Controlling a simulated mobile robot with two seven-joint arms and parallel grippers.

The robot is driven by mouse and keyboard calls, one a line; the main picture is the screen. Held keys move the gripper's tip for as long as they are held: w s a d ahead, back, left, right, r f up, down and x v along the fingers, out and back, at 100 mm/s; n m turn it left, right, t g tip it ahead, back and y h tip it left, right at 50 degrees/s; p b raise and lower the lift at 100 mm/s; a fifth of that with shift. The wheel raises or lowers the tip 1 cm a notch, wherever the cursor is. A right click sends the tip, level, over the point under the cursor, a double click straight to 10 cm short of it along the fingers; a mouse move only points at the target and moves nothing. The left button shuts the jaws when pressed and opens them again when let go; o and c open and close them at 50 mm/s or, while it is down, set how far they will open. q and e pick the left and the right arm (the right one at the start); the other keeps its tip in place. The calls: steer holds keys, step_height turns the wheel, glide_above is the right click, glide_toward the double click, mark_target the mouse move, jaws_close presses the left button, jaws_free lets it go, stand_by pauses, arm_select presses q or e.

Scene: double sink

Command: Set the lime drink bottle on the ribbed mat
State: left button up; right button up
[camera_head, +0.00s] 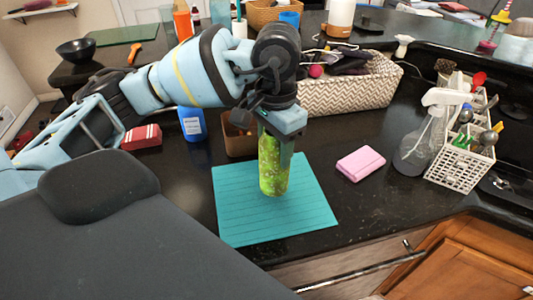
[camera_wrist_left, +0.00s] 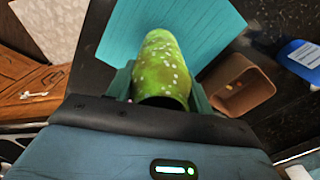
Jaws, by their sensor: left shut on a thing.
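The lime drink bottle (camera_head: 273,172) is green with pale spots and is upright in the head view. My left gripper (camera_head: 279,135) is shut on its upper part from above. The bottle is over the teal ribbed mat (camera_head: 310,205), near its middle; I cannot tell whether its base touches the mat. In the left wrist view the bottle (camera_wrist_left: 163,65) sits between the fingers, with the mat (camera_wrist_left: 205,30) beyond it. My right gripper is not in view.
A pink sponge (camera_head: 361,163) lies right of the mat. A brown box (camera_head: 238,142) and a blue bottle (camera_head: 191,124) stand behind it. A patterned basket (camera_head: 350,95) is at the back. A spray bottle (camera_head: 420,135) and white caddy (camera_head: 460,162) stand at the right.

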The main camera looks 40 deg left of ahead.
arm_select(q)
steer(key=shift+a, duration=0.5)
steer(key=f, duration=0.2)
steer(key=f+p, duration=0.1)
steer(key=shift+a, duration=0.25)
steer(key=shift+f, duration=0.35)
steer(key=shift+f, duration=0.1)
steer(key=o, duration=1.2)
steer(key=shift+o, duration=0.2)
step_height(320, 180, up, 12)
